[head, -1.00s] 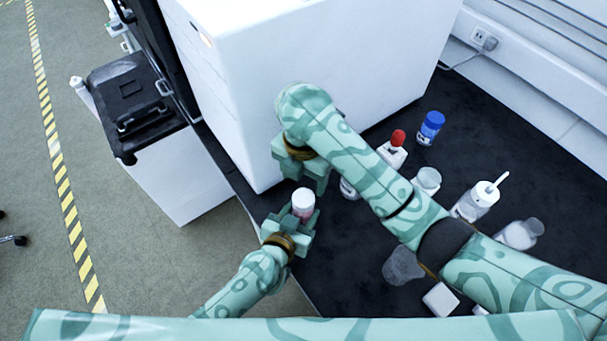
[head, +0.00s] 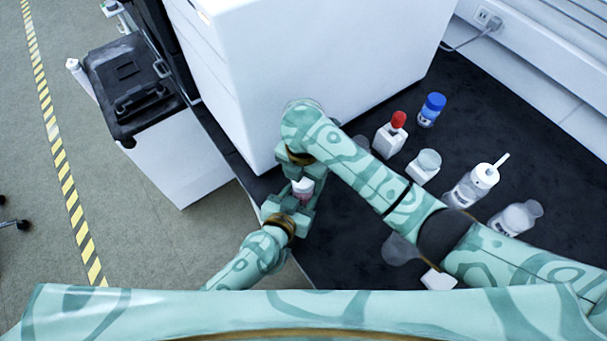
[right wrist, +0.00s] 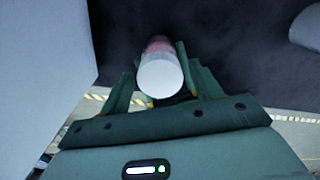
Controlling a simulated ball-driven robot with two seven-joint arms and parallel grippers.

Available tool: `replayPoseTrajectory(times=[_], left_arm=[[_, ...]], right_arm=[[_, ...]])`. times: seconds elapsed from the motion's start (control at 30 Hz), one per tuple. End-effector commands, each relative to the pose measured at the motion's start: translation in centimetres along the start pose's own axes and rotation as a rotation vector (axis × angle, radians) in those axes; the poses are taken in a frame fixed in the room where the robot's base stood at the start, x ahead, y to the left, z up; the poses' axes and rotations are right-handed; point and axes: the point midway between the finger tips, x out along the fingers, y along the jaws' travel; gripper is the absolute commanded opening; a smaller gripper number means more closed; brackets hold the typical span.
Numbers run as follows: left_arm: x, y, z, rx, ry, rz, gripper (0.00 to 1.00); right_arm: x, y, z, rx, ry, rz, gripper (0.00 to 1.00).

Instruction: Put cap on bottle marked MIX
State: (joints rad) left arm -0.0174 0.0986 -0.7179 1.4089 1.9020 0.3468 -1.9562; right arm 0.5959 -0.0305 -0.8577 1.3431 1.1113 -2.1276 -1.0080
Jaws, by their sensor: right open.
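A small white-topped bottle (head: 303,186) with a pinkish-red band sits upright in my left gripper (head: 296,205), which appears shut around it. In the right wrist view its round white top (right wrist: 160,78) faces the camera, with the red band behind it. I cannot tell whether that top is a separate cap, and no MIX lettering is readable. My right gripper (head: 299,168) is open just above the bottle; its fingers (right wrist: 163,90) lie on either side of the white top in the right wrist view. Its fingertips are partly hidden in the head view.
On the dark bench (head: 345,232) stand a red-capped bottle (head: 390,137), a blue-capped bottle (head: 431,110), a pale-lidded jar (head: 424,167), a white-spouted bottle (head: 471,186) and a clear bottle (head: 516,217). A large white cabinet (head: 320,75) rises close behind my grippers.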

Motion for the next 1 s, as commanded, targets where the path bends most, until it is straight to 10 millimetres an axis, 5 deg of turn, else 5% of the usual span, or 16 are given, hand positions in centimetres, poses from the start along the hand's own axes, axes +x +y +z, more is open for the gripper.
replayPoseTrajectory(times=[0.13,0.3,0.53,0.8,1.0], left_arm=[[0.00,0.00,0.01,0.000,0.000,0.000,0.00],[0.00,0.00,0.01,0.000,0.000,0.000,0.00],[0.00,-0.01,0.01,0.000,0.000,0.000,0.00],[0.00,-0.01,0.01,0.000,0.000,0.000,0.00],[0.00,-0.01,0.01,0.000,0.000,0.000,0.00]], right_arm=[[0.00,-0.01,0.00,0.000,0.000,-0.001,0.64],[-0.02,-0.01,0.00,0.000,0.000,-0.001,0.19],[0.00,-0.01,-0.05,0.094,0.001,-0.001,0.19],[0.04,0.05,-0.21,0.819,0.005,-0.001,0.19],[0.04,0.00,-0.09,1.124,0.001,-0.001,0.19]])
